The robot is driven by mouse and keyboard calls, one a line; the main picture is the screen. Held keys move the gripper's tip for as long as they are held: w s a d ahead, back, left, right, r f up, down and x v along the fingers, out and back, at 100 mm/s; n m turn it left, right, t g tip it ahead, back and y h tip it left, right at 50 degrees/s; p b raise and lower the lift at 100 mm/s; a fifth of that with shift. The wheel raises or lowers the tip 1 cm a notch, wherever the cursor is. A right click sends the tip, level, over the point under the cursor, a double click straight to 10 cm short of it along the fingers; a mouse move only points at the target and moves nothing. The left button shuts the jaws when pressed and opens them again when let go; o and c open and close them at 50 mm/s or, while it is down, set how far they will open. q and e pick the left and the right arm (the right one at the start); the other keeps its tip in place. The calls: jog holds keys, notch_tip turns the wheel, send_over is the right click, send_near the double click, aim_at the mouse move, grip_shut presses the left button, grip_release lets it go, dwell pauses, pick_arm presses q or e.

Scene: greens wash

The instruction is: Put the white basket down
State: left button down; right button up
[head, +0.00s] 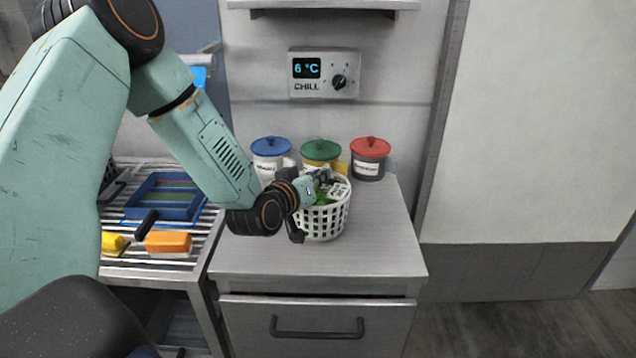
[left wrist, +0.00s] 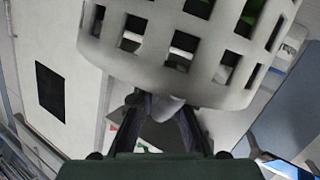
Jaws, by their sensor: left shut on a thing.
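The white basket (head: 325,222) is a round, slotted tub with something green in it. It stands upright over the steel cabinet top (head: 375,255); I cannot tell whether its base touches the surface. My left gripper (head: 324,181) reaches in from the left and is shut on the basket at its near upper side. In the left wrist view the basket wall (left wrist: 165,55) fills the top, and the fingers (left wrist: 160,108) close on a pale part just below it. The gripped part is partly hidden. My right gripper is not in view.
Three lidded canisters, blue (head: 271,150), green (head: 320,155) and red (head: 370,158), stand behind the basket. A chill control box (head: 323,73) is on the wall. The cabinet top's front right is clear.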

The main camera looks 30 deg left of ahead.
pick_arm(q)
jog(key=shift+f, duration=0.45)
jog(key=c, duration=1.7)
grip_release()
jog(key=shift+c, duration=0.2)
jog(key=o, duration=0.3)
jog(key=shift+w+d, duration=0.15)
jog(key=shift+d, duration=0.1)
jog(key=shift+a, duration=0.2)
jog(key=shift+r, duration=0.1)
jog(key=shift+p+v, duration=2.6)
jog(key=shift+v, duration=3.45)
jog(key=s+d+f+m+g+h, duration=0.2)
jog(key=s+d+f+g, duration=0.25)
jog(key=f, duration=0.25)
jog(key=s+d+f+m+g+h, duration=0.1)
jog(key=s+d+f+g, duration=0.3)
jog(key=f, duration=0.3)
jog(key=s+d+f+g, duration=0.1)
jog(key=s+f+g, duration=0.1)
jog(key=s, duration=0.4)
jog(key=s+d+f+m+g+y, duration=0.1)
jog(key=s+f+g, duration=0.1)
jog(key=s+f, duration=0.2)
jog(key=s+d+f+g, duration=0.1)
jog(key=s+f+g, duration=0.2)
jog(key=s, duration=0.7)
jog(key=shift+s+d+f+y, duration=0.2)
jog(key=shift+d+y, duration=0.1)
jog(key=shift+d, duration=0.1)
